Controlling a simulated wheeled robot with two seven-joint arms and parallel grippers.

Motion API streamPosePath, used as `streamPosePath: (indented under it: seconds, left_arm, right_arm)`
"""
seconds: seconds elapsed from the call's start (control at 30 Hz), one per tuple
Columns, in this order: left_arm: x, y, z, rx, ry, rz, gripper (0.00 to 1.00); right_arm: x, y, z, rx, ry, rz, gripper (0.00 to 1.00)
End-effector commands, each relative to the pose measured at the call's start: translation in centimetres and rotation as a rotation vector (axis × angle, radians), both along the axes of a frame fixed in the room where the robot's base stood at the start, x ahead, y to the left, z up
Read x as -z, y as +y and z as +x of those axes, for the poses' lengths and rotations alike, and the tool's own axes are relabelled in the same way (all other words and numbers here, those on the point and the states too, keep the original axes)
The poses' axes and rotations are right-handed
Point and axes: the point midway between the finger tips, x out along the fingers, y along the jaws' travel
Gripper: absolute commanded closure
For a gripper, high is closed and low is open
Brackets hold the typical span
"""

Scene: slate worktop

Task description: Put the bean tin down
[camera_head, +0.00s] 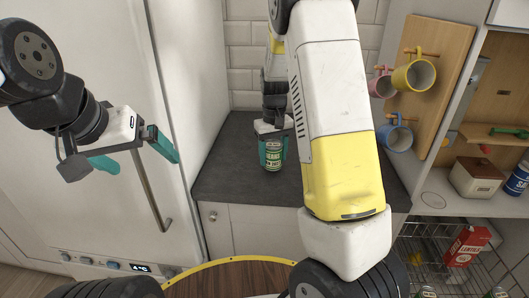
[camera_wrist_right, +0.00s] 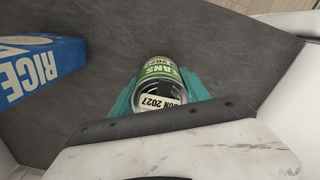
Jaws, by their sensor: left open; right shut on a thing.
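The bean tin (camera_head: 272,158) is green and silver and upright over the slate worktop (camera_head: 236,168), towards the back of the room. My right gripper (camera_head: 275,151) is shut on it, with a teal finger on each side. In the right wrist view the tin (camera_wrist_right: 157,78) sits between the teal fingers, its printed label and date sticker facing the camera. I cannot tell whether its base touches the worktop. My left gripper (camera_head: 134,157) is open and empty at the left, in front of the white fridge.
A blue rice box (camera_wrist_right: 40,68) lies left of the tin in the wrist view. Mugs (camera_head: 413,75) hang on a wooden board at the right. A wire basket (camera_head: 440,250) holds a red carton (camera_head: 467,246).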

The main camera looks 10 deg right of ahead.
Motion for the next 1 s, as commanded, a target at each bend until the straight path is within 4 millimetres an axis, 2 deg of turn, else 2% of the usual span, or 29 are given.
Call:
streamPosePath:
  seconds: [0.13, 0.5, 0.53, 0.63, 1.0]
  left_arm:
    - [0.0, 0.0, 0.0, 0.0, 0.0, 0.0, 0.0]
    - [0.0, 0.0, 0.0, 0.0, 0.0, 0.0, 0.0]
    - [0.0, 0.0, 0.0, 0.0, 0.0, 0.0, 0.0]
    - [0.0, 0.0, 0.0, 0.0, 0.0, 0.0, 0.0]
    - [0.0, 0.0, 0.0, 0.0, 0.0, 0.0, 0.0]
  right_arm:
    - [2.1, -0.1, -0.1, 0.001, 0.002, -0.001, 1.0]
    - [2.5, -0.1, 0.0, 0.001, 0.0, -0.001, 1.0]
    - [2.6, -0.1, -0.1, 0.001, 0.001, -0.001, 0.44]
    - [2.6, -0.1, -0.1, 0.0, 0.001, -0.001, 0.25]
    - [2.2, 0.0, 0.0, -0.001, -0.001, -0.001, 0.24]
